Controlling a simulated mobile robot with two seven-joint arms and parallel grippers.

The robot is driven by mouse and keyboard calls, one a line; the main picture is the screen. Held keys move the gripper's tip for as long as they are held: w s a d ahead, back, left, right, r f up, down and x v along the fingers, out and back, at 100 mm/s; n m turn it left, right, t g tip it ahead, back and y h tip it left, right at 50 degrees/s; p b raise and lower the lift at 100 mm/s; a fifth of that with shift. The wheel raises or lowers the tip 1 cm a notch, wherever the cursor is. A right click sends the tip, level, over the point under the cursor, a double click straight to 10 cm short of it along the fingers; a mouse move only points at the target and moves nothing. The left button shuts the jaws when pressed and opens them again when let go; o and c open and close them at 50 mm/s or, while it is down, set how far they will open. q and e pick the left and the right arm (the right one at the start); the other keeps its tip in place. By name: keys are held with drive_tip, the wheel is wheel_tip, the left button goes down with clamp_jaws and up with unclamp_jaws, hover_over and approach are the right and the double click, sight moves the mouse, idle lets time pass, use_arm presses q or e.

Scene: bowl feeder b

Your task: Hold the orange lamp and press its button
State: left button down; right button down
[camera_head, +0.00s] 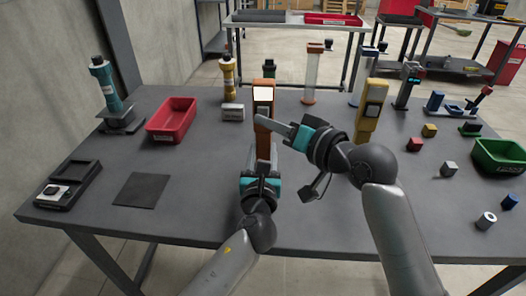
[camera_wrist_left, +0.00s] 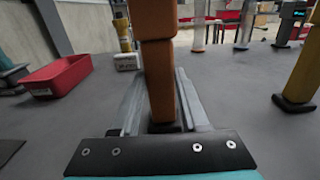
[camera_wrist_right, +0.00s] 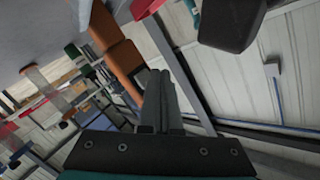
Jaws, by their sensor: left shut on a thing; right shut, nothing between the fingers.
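The orange lamp (camera_head: 263,106) stands upright near the middle of the table, with a bright white panel at its top. My left gripper (camera_head: 262,168) is shut on its lower column; the column also shows between the fingers in the left wrist view (camera_wrist_left: 160,75). My right gripper (camera_head: 262,120) is shut and empty, its fingertips at the lamp's front just below the white panel. In the right wrist view the closed fingertips (camera_wrist_right: 158,85) are beside the orange body (camera_wrist_right: 120,58). The button is hidden or too small to make out, and I cannot tell whether the fingertips touch it.
A yellow lamp (camera_head: 368,120) with a greyer panel stands to the right. A red bin (camera_head: 172,128) and a small white box (camera_head: 232,113) are to the left. Several small blocks and a green bin (camera_head: 499,157) are at the right. A dark mat (camera_head: 141,190) lies front left.

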drive_tip(key=shift+s+d, duration=0.15)
drive_tip(key=shift+s, duration=2.65)
use_arm(q)
drive_tip(key=shift+c, duration=1.7)
unclamp_jaws()
